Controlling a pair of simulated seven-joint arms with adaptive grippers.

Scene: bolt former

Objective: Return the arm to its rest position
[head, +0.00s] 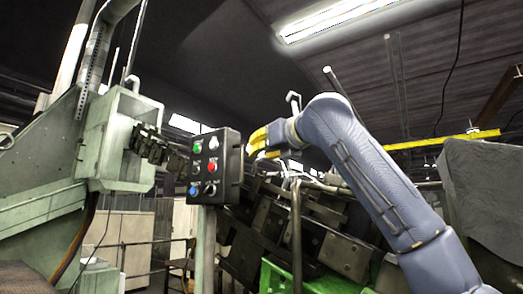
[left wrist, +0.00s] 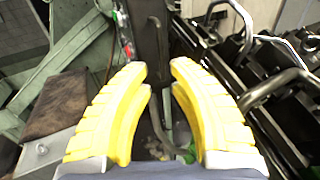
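My left gripper (head: 258,145) has yellow fingers and is at the right side of the dark control box (head: 216,167) in the head view. Its blue-grey arm (head: 365,150) is raised and bent, running down to the lower right edge. In the left wrist view, the two yellow fingers (left wrist: 161,76) are apart with a narrow gap and nothing held between them. The control box (left wrist: 150,40) lies beyond the fingertips there, its buttons seen edge-on. I cannot tell whether the fingers touch it. My right gripper is not in view.
The box has green, red, blue and white buttons and stands on a grey-green post (head: 205,250). A pale green machine (head: 120,130) stands on the left. Dark metal parts and bent pipes (head: 296,220) are below the gripper. A grey covered shape (head: 485,200) stands right.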

